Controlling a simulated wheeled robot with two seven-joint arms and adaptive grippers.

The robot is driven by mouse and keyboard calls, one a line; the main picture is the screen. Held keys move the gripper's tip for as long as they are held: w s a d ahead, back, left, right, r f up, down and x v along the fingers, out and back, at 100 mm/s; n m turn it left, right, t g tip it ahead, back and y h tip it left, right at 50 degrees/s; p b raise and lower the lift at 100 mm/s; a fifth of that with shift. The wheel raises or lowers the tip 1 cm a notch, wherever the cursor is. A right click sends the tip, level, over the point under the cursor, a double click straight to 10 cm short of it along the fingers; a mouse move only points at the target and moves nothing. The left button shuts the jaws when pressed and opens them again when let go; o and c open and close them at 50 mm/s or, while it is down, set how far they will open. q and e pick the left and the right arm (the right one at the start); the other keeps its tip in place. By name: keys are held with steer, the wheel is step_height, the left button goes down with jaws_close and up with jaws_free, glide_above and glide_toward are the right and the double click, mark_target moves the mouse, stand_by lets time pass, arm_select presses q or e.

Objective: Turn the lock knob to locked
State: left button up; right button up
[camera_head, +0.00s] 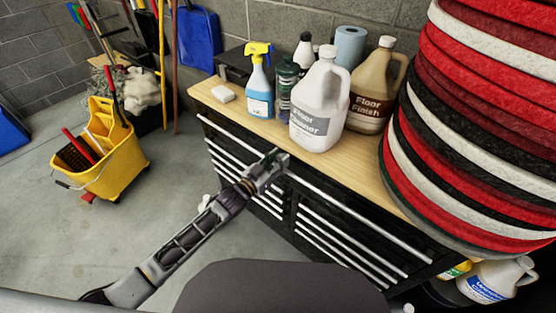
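My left gripper (270,165) reaches in from the lower left and is at the upper front of a black tool cabinet (292,220). Its fingertips overlap the long silver rail just below the wooden top. I cannot tell whether they touch it or whether they are open or shut. No lock knob can be made out; the gripper covers part of the cabinet front. My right gripper is not in view.
The wooden top (345,165) holds a spray bottle (259,90), a white jug (319,105), a floor finish jug (375,90) and a white block (223,94). Stacked pads (470,130) crowd the right. A yellow mop bucket (115,155) stands left on open floor.

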arm_select(q)
steer(key=c, duration=0.4)
steer(key=shift+c, duration=0.2)
steer(key=shift+m+p, duration=0.3)
steer(key=shift+m, duration=0.7)
steer(key=shift+m+p, duration=0.3)
steer(key=shift+m, duration=0.3)
steer(key=shift+m+p, duration=0.3)
steer(key=shift+m, duration=1.5)
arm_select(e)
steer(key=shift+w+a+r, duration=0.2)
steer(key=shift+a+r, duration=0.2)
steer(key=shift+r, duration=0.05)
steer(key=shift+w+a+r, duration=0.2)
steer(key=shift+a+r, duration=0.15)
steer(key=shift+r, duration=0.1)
